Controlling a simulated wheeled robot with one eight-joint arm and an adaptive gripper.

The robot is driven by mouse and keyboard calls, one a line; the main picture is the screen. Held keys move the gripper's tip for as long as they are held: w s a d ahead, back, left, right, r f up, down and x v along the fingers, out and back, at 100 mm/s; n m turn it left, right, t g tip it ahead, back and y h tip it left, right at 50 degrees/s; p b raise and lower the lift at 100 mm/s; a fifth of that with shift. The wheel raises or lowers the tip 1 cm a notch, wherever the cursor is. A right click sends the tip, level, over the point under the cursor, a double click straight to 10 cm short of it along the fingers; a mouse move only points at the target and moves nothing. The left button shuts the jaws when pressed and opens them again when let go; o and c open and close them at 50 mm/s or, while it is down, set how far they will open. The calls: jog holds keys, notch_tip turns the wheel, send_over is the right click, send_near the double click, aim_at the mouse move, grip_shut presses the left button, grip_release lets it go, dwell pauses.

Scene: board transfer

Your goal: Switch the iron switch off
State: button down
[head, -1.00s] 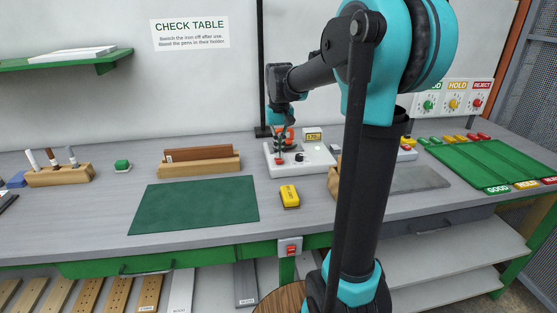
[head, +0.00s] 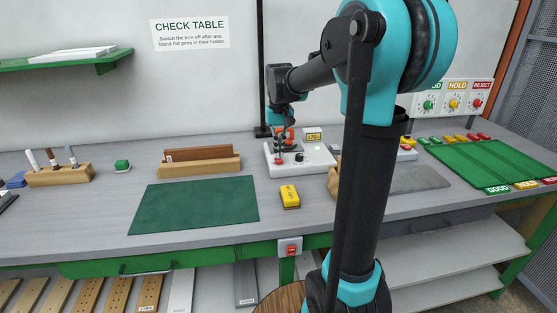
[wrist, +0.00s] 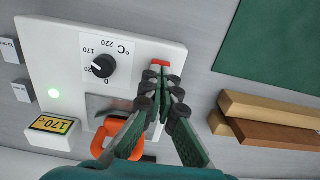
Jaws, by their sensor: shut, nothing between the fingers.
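The iron station is a white box (head: 318,166) on the table with a red switch (head: 279,161) at its front left. In the wrist view the red switch (wrist: 160,64) is at the panel's edge, just beyond my fingertips, which partly cover it. My gripper (wrist: 161,80) is shut and empty, its fingers pointing at the switch; I cannot tell if they touch it. In the head view my gripper (head: 279,150) is over the switch. The orange iron handle (wrist: 108,135) is partly hidden by my fingers.
A black temperature dial (wrist: 103,66) sits beside the switch. Wooden bars (head: 200,161) lie left of the station, with a green mat (head: 195,205) in front. A yellow block (head: 289,196) lies just in front of the station. My arm hides part of the table to the right.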

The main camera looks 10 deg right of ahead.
aim_at(279, 161)
jog(key=shift+f, duration=0.95)
dwell(0.5)
jog(key=shift+r, duration=3.5)
